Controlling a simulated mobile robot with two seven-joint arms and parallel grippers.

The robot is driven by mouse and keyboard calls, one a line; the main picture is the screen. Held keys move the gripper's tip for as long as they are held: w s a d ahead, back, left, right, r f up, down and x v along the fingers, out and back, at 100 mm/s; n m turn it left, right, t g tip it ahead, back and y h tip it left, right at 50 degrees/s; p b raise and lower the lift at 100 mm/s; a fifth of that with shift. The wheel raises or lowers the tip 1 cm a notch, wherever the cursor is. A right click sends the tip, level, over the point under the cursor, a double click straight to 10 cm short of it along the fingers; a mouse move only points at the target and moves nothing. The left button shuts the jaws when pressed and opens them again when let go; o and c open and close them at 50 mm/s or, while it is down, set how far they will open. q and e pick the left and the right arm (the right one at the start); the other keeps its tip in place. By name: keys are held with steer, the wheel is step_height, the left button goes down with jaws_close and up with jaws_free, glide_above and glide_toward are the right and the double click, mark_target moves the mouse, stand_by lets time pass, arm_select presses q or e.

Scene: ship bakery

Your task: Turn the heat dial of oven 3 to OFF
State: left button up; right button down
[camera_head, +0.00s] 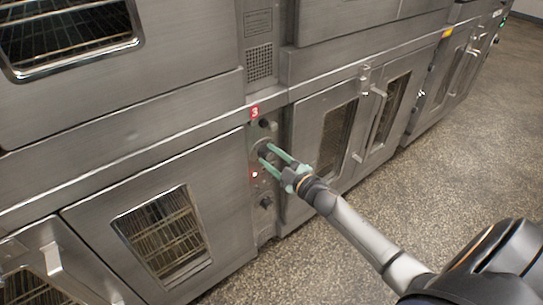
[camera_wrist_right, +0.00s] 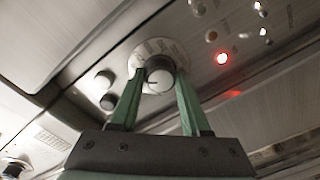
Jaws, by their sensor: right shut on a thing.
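The control panel of oven 3 (camera_head: 264,212) is a narrow strip between oven doors, with a red label marked 3 (camera_head: 254,112) at its top. My right gripper (camera_head: 266,153) reaches the panel with green fingers and is shut on the heat dial. The markings are too small to read. My left gripper is not in view.
Another dark knob (camera_head: 266,202) sits lower on the panel. Oven doors with windows (camera_head: 165,235) flank the panel. The speckled floor (camera_head: 340,245) is clear.

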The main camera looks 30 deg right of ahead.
steer(key=shift+n, duration=2)
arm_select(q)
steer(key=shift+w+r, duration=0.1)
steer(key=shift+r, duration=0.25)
arm_select(e)
steer(key=shift+n, duration=0.9)
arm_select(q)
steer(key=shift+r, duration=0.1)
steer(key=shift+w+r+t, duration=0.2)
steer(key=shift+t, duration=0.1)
arm_select(e)
steer(key=shift+c, duration=1.8)
jaws_free()
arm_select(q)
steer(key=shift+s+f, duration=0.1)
arm_select(e)
steer(key=shift+s, duration=0.1)
